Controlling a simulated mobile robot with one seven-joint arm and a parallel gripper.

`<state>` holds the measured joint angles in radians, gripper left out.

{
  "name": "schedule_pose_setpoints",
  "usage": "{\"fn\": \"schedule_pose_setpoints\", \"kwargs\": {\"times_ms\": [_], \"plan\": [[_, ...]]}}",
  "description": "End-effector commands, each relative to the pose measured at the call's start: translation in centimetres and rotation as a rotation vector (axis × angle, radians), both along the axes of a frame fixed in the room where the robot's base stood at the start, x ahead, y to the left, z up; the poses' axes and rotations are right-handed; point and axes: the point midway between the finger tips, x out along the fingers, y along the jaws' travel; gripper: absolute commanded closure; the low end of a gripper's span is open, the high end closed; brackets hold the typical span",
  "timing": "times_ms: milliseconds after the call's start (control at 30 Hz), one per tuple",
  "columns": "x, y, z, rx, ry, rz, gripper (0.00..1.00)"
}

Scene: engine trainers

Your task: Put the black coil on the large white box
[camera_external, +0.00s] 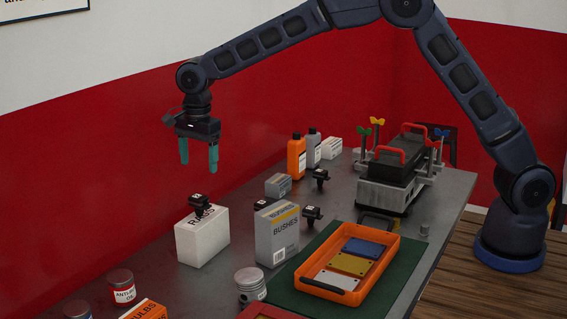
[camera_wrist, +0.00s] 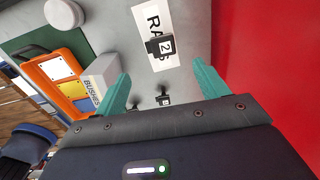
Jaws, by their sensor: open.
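A large white box (camera_external: 202,238) lettered "RAGS" stands on the bench left of centre. A black coil (camera_external: 200,204) with a white number tag sits on top of it; in the wrist view the coil (camera_wrist: 160,45) shows a "2" on the box top (camera_wrist: 172,14).
The "BUSHES" box (camera_external: 278,240) stands right of the white box. An orange tray (camera_external: 388,262) lies on a green mat. Orange and grey bottles (camera_external: 297,158) stand at the back. Red tins (camera_external: 121,286) are front left.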

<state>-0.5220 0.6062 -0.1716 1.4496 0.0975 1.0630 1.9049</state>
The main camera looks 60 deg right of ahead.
Motion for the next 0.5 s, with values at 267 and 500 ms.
{"fn": "schedule_pose_setpoints", "kwargs": {"times_ms": [267, 500], "plan": [[-0.1, 0.0, 1.2, -0.001, 0.002, 0.0, 0.27], [-1.2, -2.1, 3.5, 0.01, -0.011, 0.049, 0.27]]}}
